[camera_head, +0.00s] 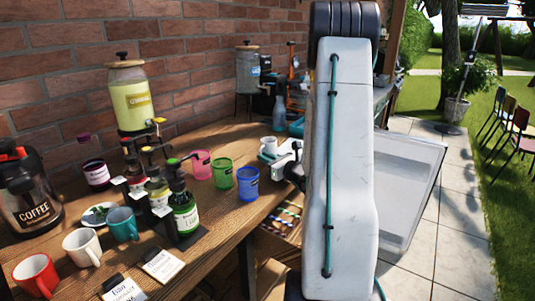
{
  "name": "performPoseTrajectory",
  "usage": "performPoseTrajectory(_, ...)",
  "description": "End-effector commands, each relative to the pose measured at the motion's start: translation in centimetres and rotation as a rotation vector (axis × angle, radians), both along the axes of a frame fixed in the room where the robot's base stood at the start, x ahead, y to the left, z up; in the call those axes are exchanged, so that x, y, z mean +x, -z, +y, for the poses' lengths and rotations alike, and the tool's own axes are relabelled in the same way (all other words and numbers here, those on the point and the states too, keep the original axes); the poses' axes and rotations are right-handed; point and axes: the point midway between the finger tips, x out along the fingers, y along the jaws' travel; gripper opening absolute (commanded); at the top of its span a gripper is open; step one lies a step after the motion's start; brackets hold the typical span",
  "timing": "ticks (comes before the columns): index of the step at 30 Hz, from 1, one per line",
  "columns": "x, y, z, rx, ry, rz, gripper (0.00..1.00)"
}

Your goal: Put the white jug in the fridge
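A small white vessel (268,143), which may be the white jug, shows near the table's right edge, just left of my large white arm link. My gripper (270,155) seems to be the white and teal part right at it, low in front of it. The fingers are too small and too covered to tell whether they are open or shut, or whether they touch the vessel. A pale grey panel (411,190) stands open to the right of my arm and looks like the fridge door. The fridge's inside is hidden behind my arm.
The wooden table (225,215) holds red, white and teal mugs, syrup bottles (184,208), pink, green and blue cups (248,183), a coffee dispenser (27,190) and a yellow drink dispenser (130,95). A brick wall runs behind. Paved floor (462,235) is clear at right.

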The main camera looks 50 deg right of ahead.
Motion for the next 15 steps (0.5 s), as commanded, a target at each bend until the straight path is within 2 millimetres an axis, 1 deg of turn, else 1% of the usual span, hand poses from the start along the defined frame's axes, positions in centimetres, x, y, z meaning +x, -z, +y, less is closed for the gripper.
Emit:
performPoseTrajectory(5, 1.4, 0.1, -0.1, 0.000, -0.001, 0.000, 0.13)
performPoseTrajectory(9, 3.5, 0.2, -0.3, -0.001, -0.003, 0.000, 0.13)
performPoseTrajectory(12, 4.8, 0.2, -0.5, -0.001, -0.002, 0.000, 0.13)
performPoseTrajectory(15, 5.3, 0.1, -0.5, -0.001, -0.001, 0.000, 0.13)
